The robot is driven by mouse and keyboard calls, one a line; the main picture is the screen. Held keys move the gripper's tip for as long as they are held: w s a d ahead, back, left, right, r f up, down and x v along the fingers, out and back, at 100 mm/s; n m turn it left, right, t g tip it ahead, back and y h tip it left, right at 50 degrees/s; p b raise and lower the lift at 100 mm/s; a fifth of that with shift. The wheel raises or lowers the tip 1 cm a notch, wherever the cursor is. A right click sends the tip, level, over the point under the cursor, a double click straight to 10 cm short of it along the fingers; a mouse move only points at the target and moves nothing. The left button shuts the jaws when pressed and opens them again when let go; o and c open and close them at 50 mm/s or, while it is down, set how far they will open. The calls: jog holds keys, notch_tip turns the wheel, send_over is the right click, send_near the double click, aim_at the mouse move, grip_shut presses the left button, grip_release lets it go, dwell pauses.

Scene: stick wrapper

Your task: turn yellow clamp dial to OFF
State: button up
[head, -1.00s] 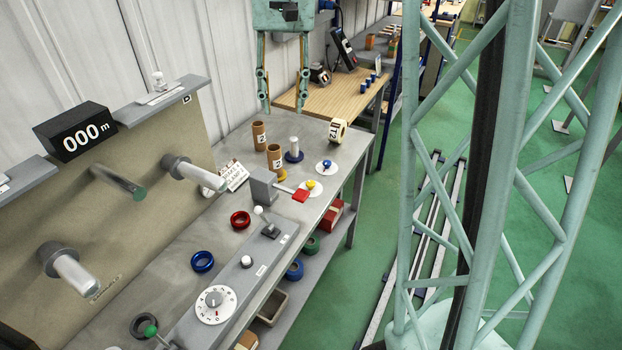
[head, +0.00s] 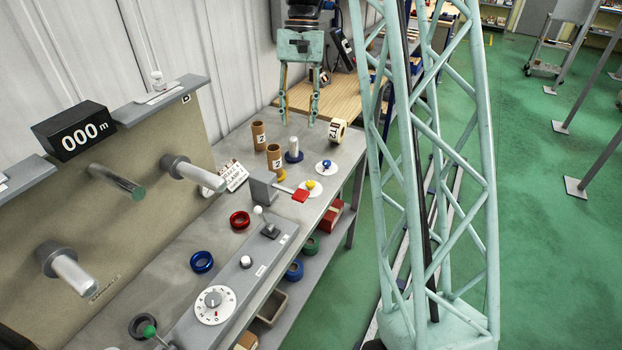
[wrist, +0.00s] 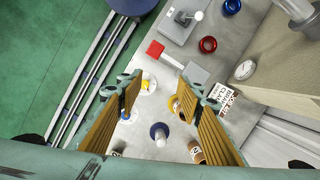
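The yellow clamp dial is a small yellow knob (head: 310,184) on a round white plate near the bench's right edge. In the wrist view this yellow knob (wrist: 147,84) lies close beside the left finger. Which setting it points to is too small to read. My gripper (head: 298,120) is open and empty above the far part of the bench, beyond the dial. In the wrist view, both fingers of my gripper (wrist: 160,92) are spread apart over the bench. A matching blue dial (head: 326,165) sits just beyond the yellow one.
A grey clamp block with a red paddle (head: 300,196) stands close to the yellow dial. Cardboard tubes (head: 274,158), a blue-based post (head: 294,152) and a tape roll (head: 338,130) stand nearby. A white sign (head: 236,176) leans behind. Green floor (head: 540,190) is open to the right.

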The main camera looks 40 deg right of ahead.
jog(key=m+g+y, duration=0.1)
jog(key=m, duration=0.1)
send_over(310, 183)
jog(key=w+d, duration=0.4)
jog(key=d, duration=0.1)
notch_tip(310, 183, down, 14)
jog(key=shift+w+a, duration=0.1)
jog(key=shift+b+x, duration=0.75)
jog(key=shift+x, duration=6.15)
jog(key=shift+a, duration=0.1)
jog(key=shift+c, duration=0.4)
jog(key=c, duration=0.8)
